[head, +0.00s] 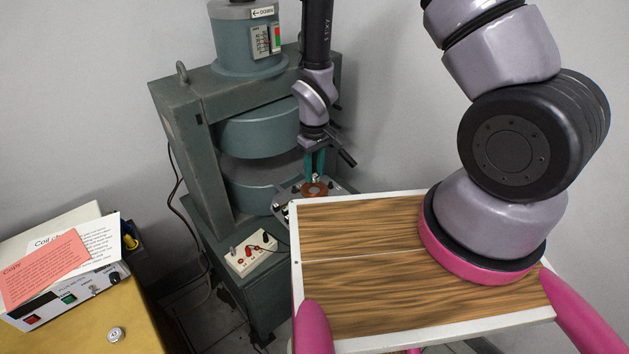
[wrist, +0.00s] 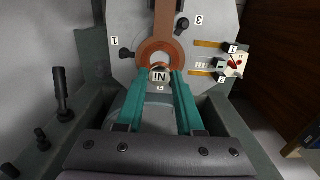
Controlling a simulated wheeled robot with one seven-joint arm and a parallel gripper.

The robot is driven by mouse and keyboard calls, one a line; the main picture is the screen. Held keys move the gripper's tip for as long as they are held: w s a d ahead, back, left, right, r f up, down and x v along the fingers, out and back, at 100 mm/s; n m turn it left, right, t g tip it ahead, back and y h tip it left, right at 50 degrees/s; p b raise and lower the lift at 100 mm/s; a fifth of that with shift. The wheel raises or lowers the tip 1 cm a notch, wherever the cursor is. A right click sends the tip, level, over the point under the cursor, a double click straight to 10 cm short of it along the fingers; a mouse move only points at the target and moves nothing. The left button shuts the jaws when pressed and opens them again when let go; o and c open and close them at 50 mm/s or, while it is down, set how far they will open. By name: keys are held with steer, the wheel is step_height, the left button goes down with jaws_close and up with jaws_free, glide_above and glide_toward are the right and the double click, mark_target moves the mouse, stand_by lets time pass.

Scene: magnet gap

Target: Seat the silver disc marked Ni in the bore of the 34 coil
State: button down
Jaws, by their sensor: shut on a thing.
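My gripper (wrist: 160,80) is shut on the silver disc (wrist: 159,75), whose lettering reads upside down in the wrist view. The teal fingers grip it from both sides. In the head view, the gripper (head: 315,174) points down over the copper coil (head: 314,190) beside the magnet. No 34 mark is legible on the coil.
The grey plate (wrist: 120,20) carries dark knobs (wrist: 127,53) and numbered labels. The large green magnet (head: 255,135) stands close left of my gripper. A terminal box (head: 250,253) with leads sits in front. A power supply (head: 70,285) with papers stands at far left.

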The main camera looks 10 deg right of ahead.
mark_target(315, 176)
step_height(315, 176, down, 4)
steer(key=shift+f, duration=0.15)
stand_by(0.3)
